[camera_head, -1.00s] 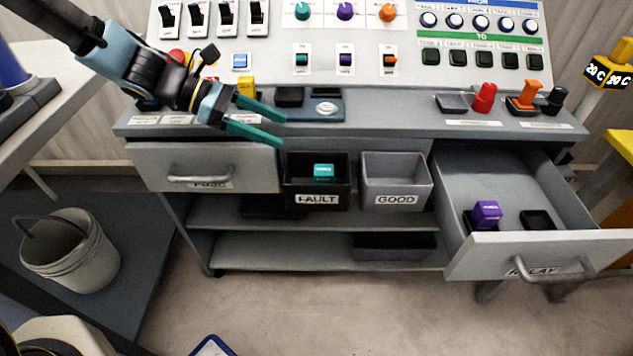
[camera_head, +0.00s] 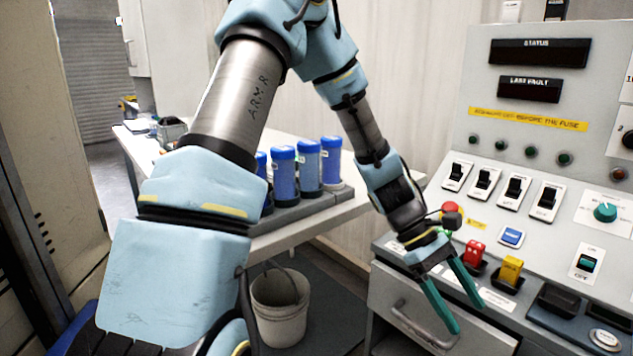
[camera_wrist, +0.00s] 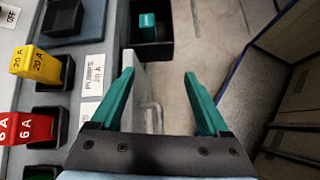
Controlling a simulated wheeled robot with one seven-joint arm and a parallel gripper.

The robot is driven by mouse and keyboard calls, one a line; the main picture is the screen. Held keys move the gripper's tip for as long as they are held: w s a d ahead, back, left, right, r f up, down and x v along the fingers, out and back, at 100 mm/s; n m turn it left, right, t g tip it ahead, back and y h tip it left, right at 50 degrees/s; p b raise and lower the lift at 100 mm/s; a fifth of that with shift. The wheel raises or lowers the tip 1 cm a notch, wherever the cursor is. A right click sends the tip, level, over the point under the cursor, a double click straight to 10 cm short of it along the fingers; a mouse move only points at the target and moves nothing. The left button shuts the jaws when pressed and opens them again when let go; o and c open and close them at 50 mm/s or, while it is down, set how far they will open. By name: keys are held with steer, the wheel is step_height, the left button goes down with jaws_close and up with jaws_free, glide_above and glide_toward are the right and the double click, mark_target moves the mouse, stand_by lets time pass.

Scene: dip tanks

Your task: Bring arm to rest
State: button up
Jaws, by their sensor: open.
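My arm rises across the middle of the head view and bends down to the console at the right. My gripper (camera_head: 466,300) is open and empty, its two teal fingers apart above the front edge of the console and the closed drawer (camera_head: 405,325). The wrist view also shows my gripper (camera_wrist: 160,95) with nothing between its fingers. A yellow 20 A fuse (camera_wrist: 38,64) and a red 6 A fuse (camera_wrist: 25,128) sit in sockets to the left of the fingers there. They also show beside my gripper in the head view.
The sloped panel (camera_head: 540,130) with switches stands behind my gripper. A table (camera_head: 280,240) with several blue canisters and a bucket (camera_head: 280,305) are to the left. The wrist view shows a black bin (camera_wrist: 152,35) holding a teal block, and floor at the right.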

steer(key=w+a+r+m+t+y+p, duration=0.2)
steer(key=w+a+r+t, duration=0.1)
steer(key=a, duration=0.8)
steer(key=w+a+r+m+t+y+p, duration=0.1)
steer(key=w+a+r+m+t+p, duration=0.1)
steer(key=a, duration=1)
steer(key=w+a+r+m+t+y+p, duration=0.2)
steer(key=w+a+r+t, duration=0.2)
steer(key=a+r, duration=0.3)
steer(key=w+a, duration=0.1)
steer(key=a, duration=0.3)
steer(key=shift+w+a+r+m+y, duration=0.15)
steer(key=shift+w+r+m+y, duration=0.05)
steer(key=shift+w+m+y, duration=0.1)
